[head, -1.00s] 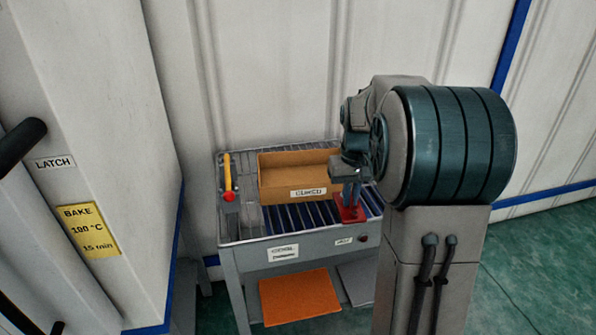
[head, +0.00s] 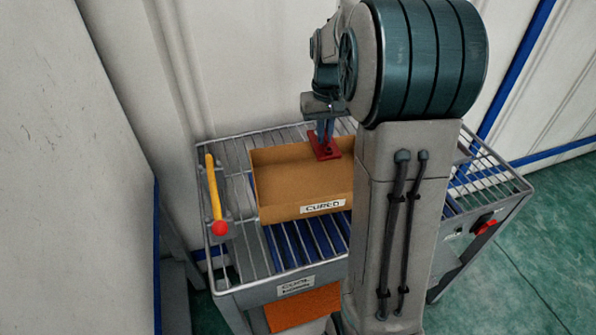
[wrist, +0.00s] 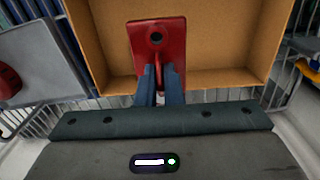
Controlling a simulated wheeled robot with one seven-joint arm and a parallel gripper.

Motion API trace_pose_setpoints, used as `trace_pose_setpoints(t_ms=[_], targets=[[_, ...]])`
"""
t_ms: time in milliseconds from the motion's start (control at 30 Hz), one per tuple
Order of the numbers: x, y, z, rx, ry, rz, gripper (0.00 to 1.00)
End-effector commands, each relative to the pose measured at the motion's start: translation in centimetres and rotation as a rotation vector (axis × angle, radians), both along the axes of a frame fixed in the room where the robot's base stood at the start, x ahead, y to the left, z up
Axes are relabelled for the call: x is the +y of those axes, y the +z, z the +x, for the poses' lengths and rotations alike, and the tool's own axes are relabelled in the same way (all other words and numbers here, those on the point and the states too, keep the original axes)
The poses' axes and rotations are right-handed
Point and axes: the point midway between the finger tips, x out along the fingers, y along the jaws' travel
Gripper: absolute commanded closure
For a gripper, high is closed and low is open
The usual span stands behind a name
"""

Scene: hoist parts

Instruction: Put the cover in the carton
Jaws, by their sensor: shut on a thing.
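The red cover (head: 325,148) is a flat plate with a hole, held in my gripper (head: 326,128). In the wrist view the cover (wrist: 158,40) is pinched between the two blue-grey fingers of my gripper (wrist: 160,80). The carton (head: 270,206) is an open brown box labelled "CURED" on the rack table. In the head view the cover is over the carton's back right part. In the wrist view the carton (wrist: 230,45) lies behind and below the cover. I cannot tell how high the cover is above the carton floor. My arm hides the carton's right end.
The carton stands on a wire-rack table (head: 240,270) with blue slats in front. A yellow lever with a red knob (head: 215,200) rises left of the carton. A red button (head: 485,225) is on the table's right side. An orange panel (head: 300,308) sits below.

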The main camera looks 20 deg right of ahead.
Motion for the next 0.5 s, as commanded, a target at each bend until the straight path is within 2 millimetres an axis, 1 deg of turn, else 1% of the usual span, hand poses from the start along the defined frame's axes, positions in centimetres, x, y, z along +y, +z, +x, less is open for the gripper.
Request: trace_pose_setpoints(t_ms=[300, 400, 500], targets=[[6.8, -4.0, -0.8, 0.003, 0.006, 0.0, 1.0], [8.7, -5.2, -1.0, 0.004, 0.004, 0.0, 1.0], [10.0, -6.0, -1.0, 0.001, 0.002, 0.0, 1.0]])
